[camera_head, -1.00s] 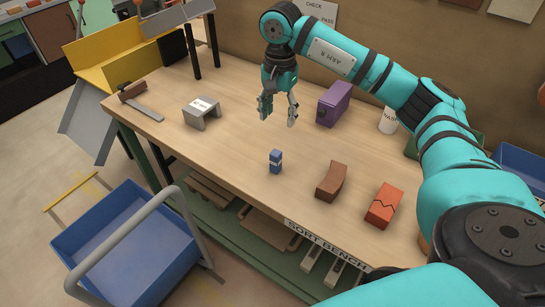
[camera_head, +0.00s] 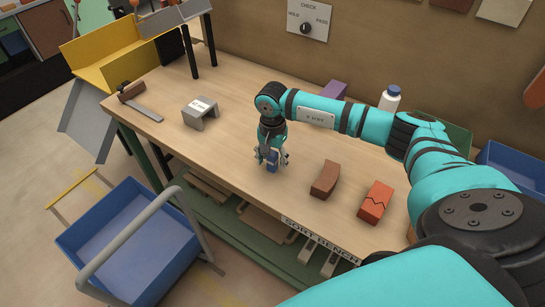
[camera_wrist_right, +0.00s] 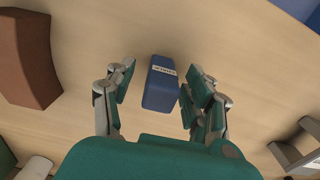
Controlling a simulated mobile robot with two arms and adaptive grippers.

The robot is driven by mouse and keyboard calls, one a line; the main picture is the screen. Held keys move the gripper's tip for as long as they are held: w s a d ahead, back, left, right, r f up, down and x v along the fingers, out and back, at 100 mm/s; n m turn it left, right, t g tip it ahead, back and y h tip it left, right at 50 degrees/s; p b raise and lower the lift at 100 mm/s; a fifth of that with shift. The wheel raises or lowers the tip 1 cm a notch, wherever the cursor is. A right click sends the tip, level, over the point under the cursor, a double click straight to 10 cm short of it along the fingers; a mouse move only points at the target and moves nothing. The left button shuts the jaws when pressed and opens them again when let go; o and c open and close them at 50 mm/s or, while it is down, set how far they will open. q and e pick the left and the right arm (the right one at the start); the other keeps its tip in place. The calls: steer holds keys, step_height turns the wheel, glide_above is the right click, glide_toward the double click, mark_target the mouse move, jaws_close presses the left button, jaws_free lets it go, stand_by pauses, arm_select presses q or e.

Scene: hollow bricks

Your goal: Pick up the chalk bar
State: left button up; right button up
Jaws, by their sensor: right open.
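A small blue bar (camera_head: 272,167) with a white label stands on the bench; I take it for the chalk bar, but cannot read its label. It also shows in the right wrist view (camera_wrist_right: 160,88). My right gripper (camera_head: 271,158) is open above and around it, with one finger on each side. In the right wrist view the bar sits between the spread fingers, closer to the right one, with gaps showing. The head view partly hides the bar behind the gripper. My left gripper is not in view.
A brown curved block (camera_head: 325,180) and an orange block with a zigzag line (camera_head: 375,202) lie to the right. A grey hollow block (camera_head: 200,112) stands at left. A purple block (camera_head: 333,90) is partly hidden behind my arm, near a white bottle (camera_head: 389,100).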

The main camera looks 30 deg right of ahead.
steer(key=shift+f, duration=0.95)
jaws_close()
steer(key=shift+r, duration=0.15)
steer(key=shift+r+b, duration=0.35)
steer(key=shift+r, duration=0.2)
steer(key=shift+w+a+r+b, duration=0.1)
steer(key=shift+r+b, duration=0.25)
steer(key=shift+r, duration=0.15)
steer(key=shift+w+a+r+b, duration=0.1)
steer(key=shift+r+b, duration=0.2)
steer(key=shift+r, duration=0.2)
steer(key=w+a+b, duration=0.1)
steer(key=w+a, duration=0.2)
steer(key=w+a+r+b, duration=0.1)
steer(key=w+a+b, duration=0.1)
steer(key=w+a, duration=0.1)
steer(key=w+a+b, duration=0.2)
steer(key=a, duration=0.3)
steer(key=shift+w+a+r, duration=0.2)
steer(key=shift+w+a, duration=0.05)
steer(key=shift+w, duration=0.15)
steer(key=shift+w+a+r, duration=0.15)
steer(key=shift+w+a, duration=0.15)
steer(key=shift+a, duration=0.05)
